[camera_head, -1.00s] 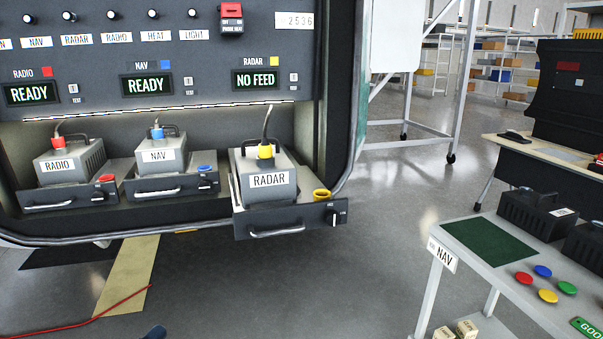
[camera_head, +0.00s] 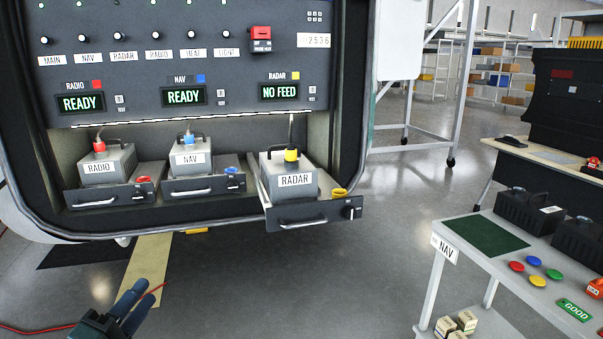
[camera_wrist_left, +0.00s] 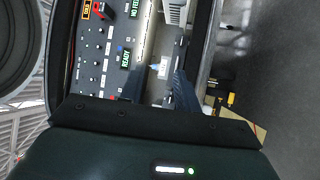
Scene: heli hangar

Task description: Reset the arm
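My left gripper (camera_head: 146,293) is at the bottom left of the head view, in front of and below the avionics bay. In the left wrist view its two dark fingers (camera_wrist_left: 160,80) stand apart with nothing between them. The panel and the units appear beyond the fingers there. The RADAR unit (camera_head: 294,181) sits on a tray pulled farther out than the others, with a cable in its yellow plug; its display (camera_head: 280,92) reads NO FEED. The NAV unit (camera_head: 190,160) and RADIO unit (camera_head: 99,168) sit on their trays, under displays reading READY. My right gripper is not in view.
A NAV cart (camera_head: 447,249) with a green mat, coloured discs and black boxes stands at the right. A desk (camera_head: 545,155) is behind it. A red cable (camera_head: 30,329) lies on the floor at lower left. The floor between bay and cart is clear.

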